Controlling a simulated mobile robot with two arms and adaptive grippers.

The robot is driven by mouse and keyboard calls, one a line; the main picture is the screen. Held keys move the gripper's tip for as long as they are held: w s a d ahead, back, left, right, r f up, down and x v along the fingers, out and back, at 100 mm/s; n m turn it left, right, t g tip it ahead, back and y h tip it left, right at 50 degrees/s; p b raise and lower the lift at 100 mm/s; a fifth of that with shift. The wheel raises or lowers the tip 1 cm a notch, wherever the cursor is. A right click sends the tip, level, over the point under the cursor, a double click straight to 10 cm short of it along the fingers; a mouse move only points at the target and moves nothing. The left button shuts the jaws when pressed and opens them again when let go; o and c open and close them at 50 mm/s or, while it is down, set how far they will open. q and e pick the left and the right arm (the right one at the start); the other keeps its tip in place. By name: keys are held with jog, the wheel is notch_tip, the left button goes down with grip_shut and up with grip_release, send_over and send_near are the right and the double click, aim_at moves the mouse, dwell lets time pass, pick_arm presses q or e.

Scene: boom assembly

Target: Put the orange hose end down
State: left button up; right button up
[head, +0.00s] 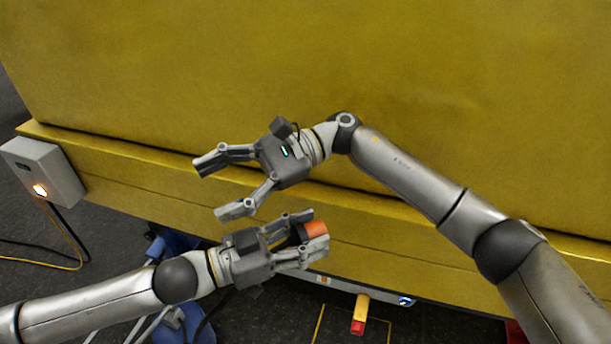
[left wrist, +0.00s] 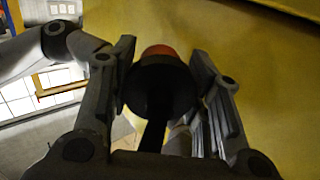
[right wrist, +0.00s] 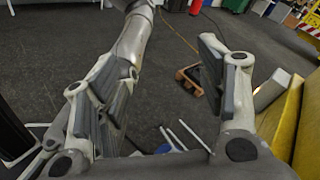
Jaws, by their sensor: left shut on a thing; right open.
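The orange hose end (head: 314,229) has an orange tip and a black body. My left gripper (head: 307,237) is shut on it in the head view, in front of the yellow boom's lower ledge. In the left wrist view the black body of the hose end (left wrist: 160,90) sits between the two fingers, with the orange tip beyond it. My right gripper (head: 219,190) is open and empty above and to the left of the left gripper, close to the yellow boom. In the right wrist view its fingers (right wrist: 165,95) are wide apart over dark floor.
The large yellow boom (head: 330,70) fills the back, with a ledge (head: 110,165) along its bottom. A grey box with a lit lamp (head: 42,170) is at the left. A yellow and red piece (head: 360,312) is below the ledge.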

jog(key=s+d+n+t+h, duration=0.1)
jog(key=s+d+n+h, duration=0.35)
jog(key=n+h, duration=0.2)
jog(key=r+n+t+h, duration=0.2)
jog(key=n+t+h, duration=0.3)
jog(key=t+h, duration=0.3)
send_over(306, 228)
jog(key=shift+g+y, duration=0.25)
jog(key=shift+g, duration=0.05)
notch_tip(306, 228, down, 12)
jog(key=shift+r, duration=0.25)
